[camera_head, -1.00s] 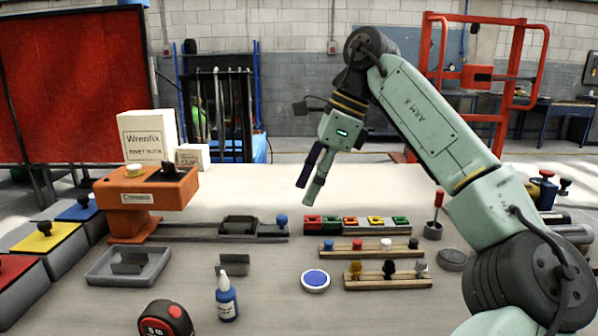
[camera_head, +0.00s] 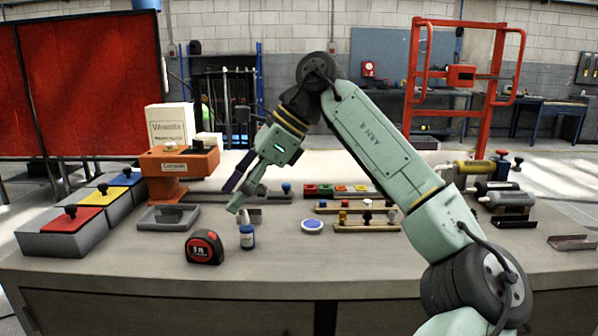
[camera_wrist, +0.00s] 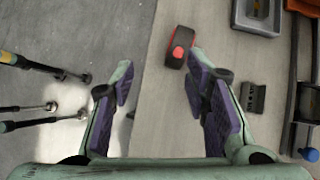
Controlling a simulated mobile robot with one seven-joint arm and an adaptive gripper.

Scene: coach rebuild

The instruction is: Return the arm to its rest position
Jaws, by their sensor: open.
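My arm reaches up and over from the lower right in the head view. The red and black tape measure (camera_wrist: 179,47) shows beyond the fingertips, and also on the front of the bench in the head view (camera_head: 204,247).
The grey bench (camera_head: 290,262) has a bare front strip. An orange stand (camera_head: 178,168), grey tray (camera_head: 167,218), lidded boxes (camera_head: 72,219) and peg racks (camera_head: 366,226) stand on it. Several long tools (camera_wrist: 40,108) show at the left of the wrist view.

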